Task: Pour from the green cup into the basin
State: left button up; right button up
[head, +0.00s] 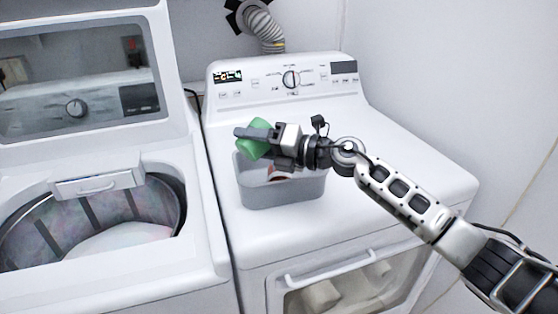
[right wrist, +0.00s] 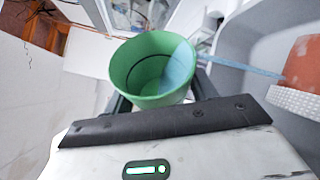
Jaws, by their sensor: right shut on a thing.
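The green cup (head: 253,140) is held tilted above the left back part of the grey basin (head: 283,193) in the head view. My right gripper (head: 256,134) is shut on the cup. In the right wrist view the mouth of the cup (right wrist: 148,72) faces the camera. A light blue thing (right wrist: 178,68) shows inside it, and a thin blue strip (right wrist: 240,66) runs from the rim towards the basin wall (right wrist: 232,45); I cannot tell whether it is solid or liquid. My left gripper is not in view.
The basin stands on the white dryer (head: 400,165) and holds a reddish-brown thing (right wrist: 303,60), partly hidden. A washer with an open lid (head: 85,75) and open drum (head: 100,215) stands at the left. The dryer top is clear right of the basin.

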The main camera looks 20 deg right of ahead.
jog(key=shift+r+m+y, duration=0.3)
jog(key=shift+r+m, duration=0.05)
jog(key=shift+m, duration=0.35)
dwell(0.5)
jog(key=shift+w+d+r+m+t, duration=0.2)
jog(key=shift+d+m+t, duration=0.1)
jog(key=shift+d+m, duration=0.1)
jog(key=shift+w+d+r+m+t, duration=0.2)
jog(key=shift+d+m+t, duration=0.1)
jog(key=shift+m, duration=0.1)
dwell(0.5)
jog(key=shift+w+d+f+m+y+b, duration=0.15)
jog(key=shift+f+m+y+b, duration=0.3)
jog(key=shift+m, duration=0.55)
dwell(0.5)
